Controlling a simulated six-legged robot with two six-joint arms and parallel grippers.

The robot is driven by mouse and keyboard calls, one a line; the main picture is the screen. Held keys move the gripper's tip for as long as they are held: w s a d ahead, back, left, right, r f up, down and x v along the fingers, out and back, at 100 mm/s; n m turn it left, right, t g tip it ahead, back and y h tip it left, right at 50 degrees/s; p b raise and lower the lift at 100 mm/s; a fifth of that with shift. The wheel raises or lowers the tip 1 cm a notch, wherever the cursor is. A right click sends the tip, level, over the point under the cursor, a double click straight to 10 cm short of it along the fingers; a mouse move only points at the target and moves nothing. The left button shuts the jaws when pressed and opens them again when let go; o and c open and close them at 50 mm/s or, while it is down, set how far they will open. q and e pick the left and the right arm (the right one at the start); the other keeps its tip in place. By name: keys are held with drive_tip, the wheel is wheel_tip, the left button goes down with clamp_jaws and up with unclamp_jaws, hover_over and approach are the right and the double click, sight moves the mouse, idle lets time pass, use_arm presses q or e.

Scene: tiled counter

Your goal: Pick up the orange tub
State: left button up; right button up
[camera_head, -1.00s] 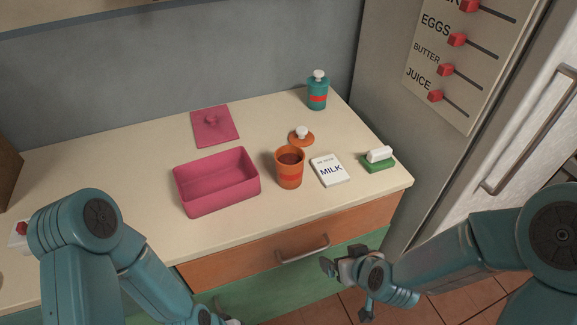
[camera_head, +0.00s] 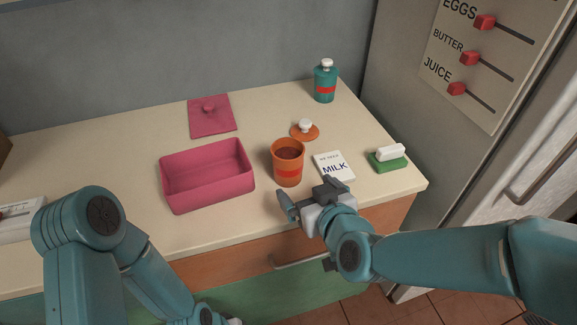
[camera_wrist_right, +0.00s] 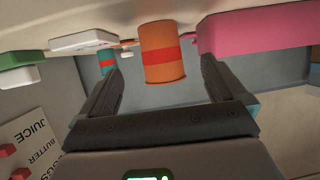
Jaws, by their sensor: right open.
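The orange tub (camera_head: 288,163) stands upright and open on the counter, with a red band and dark contents. Its orange lid (camera_head: 304,130) with a white knob lies behind it. My right gripper (camera_head: 307,197) is open and empty just in front of the tub, near the counter's front edge. In the right wrist view the tub (camera_wrist_right: 162,52) appears upside down, beyond and between the two open fingers (camera_wrist_right: 165,85), apart from them. My left arm comes in at lower left; its gripper is mostly cut off at the bottom edge, with only a pale tip (camera_head: 232,321) showing.
A pink open box (camera_head: 205,177) stands left of the tub, its pink lid (camera_head: 211,118) behind. A milk card (camera_head: 334,166) and a green sponge holder with white block (camera_head: 388,160) lie right. A teal bottle (camera_head: 325,82) stands at the back. The fridge is at right.

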sight(294, 176)
drive_tip(key=x, duration=0.4)
drive_tip(key=shift+w+a, duration=0.15)
drive_tip(key=shift+w, duration=0.05)
drive_tip(key=x, duration=0.6)
drive_tip(key=shift+f, duration=0.15)
drive_tip(key=shift+s, duration=0.15)
drive_tip(key=c, duration=1.2)
